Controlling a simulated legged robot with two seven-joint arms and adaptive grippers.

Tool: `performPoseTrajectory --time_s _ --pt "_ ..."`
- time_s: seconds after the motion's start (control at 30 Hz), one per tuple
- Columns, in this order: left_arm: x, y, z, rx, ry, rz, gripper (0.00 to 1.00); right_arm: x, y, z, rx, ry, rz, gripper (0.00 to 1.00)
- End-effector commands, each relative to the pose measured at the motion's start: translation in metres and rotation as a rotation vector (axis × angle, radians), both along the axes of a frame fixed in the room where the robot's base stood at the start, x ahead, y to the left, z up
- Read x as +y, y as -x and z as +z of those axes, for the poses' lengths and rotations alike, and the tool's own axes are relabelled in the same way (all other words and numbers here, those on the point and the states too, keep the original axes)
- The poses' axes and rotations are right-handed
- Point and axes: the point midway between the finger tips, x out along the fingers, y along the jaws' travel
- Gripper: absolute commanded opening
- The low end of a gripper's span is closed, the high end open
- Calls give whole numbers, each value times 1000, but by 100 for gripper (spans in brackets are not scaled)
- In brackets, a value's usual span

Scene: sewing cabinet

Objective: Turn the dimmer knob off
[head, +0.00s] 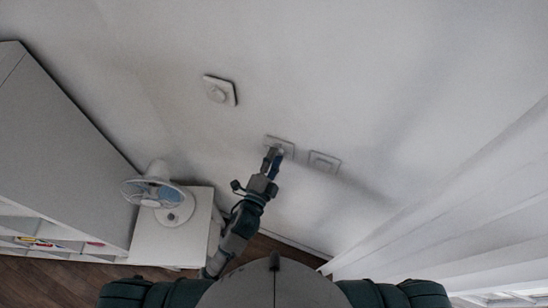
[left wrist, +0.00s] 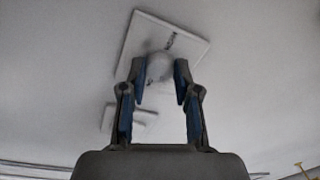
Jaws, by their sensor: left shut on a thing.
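The dimmer knob (left wrist: 160,66) is a round white knob on a square white wall plate (left wrist: 190,46). In the head view this plate (head: 286,141) is the middle one of three on the wall, and my gripper covers the knob there. My left gripper (left wrist: 160,78) has its two blue-padded fingers on either side of the knob, shut on it. It also shows in the head view (head: 275,156), reaching up to the plate. A small dark mark shows on the plate above the knob. My right gripper is not in view.
A flat switch plate (head: 324,162) is just right of my gripper. A fan (head: 158,187) stands on a white cabinet (head: 160,243) at lower left. White curtain-like folds (head: 470,215) fill the right.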

Motion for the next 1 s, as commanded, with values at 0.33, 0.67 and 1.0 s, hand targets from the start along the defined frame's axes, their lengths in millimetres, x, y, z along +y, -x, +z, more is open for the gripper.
performPoseTrajectory --time_s 0.33,0.67,1.0 --pt "-1 0 -4 132 303 2 0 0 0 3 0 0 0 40" --pt "-2 1 -5 250 585 2 0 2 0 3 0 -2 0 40" --pt "-3 1 -5 344 811 2 0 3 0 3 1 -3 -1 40"
